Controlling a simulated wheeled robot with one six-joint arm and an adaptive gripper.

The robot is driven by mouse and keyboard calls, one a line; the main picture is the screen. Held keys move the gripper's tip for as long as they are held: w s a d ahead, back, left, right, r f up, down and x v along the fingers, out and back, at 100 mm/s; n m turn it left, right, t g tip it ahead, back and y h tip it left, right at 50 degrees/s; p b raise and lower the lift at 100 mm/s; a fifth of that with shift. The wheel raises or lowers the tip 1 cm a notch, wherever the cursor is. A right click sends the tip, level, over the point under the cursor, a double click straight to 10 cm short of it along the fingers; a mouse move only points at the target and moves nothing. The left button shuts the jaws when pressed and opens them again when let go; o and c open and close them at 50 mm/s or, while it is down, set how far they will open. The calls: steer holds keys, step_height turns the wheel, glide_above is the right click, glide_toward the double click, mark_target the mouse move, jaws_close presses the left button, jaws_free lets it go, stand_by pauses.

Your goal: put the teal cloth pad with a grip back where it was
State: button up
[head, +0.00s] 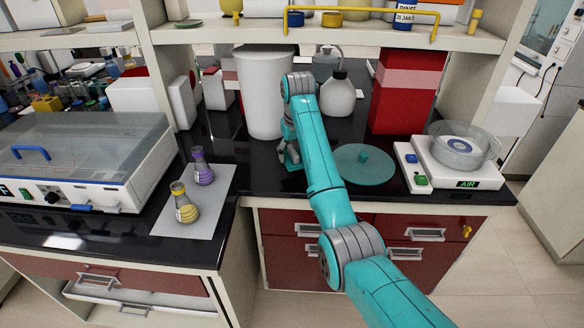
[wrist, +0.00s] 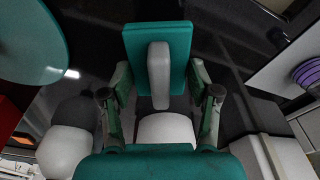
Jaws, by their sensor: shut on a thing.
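The teal cloth pad (wrist: 181,40) shows in the wrist view as a flat teal block with a grey upright grip (wrist: 158,65). My gripper (wrist: 160,88) has a finger on each side of it and is shut on the pad. In the head view my gripper (head: 289,158) is low over the black counter, in front of the large white cylinder. The pad is mostly hidden there by my arm. I cannot tell whether the pad touches the counter.
A white cylinder (head: 262,95) and a red box (head: 405,95) stand behind. Purple (head: 203,175) and yellow (head: 185,208) flasks stand left on a pale sheet (head: 217,190).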

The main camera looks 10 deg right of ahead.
mark_target(294, 175)
steer(key=shift+d+f, duration=0.1)
steer(key=shift+f, duration=2.5)
steer(key=shift+f, duration=0.15)
steer(key=o, duration=1)
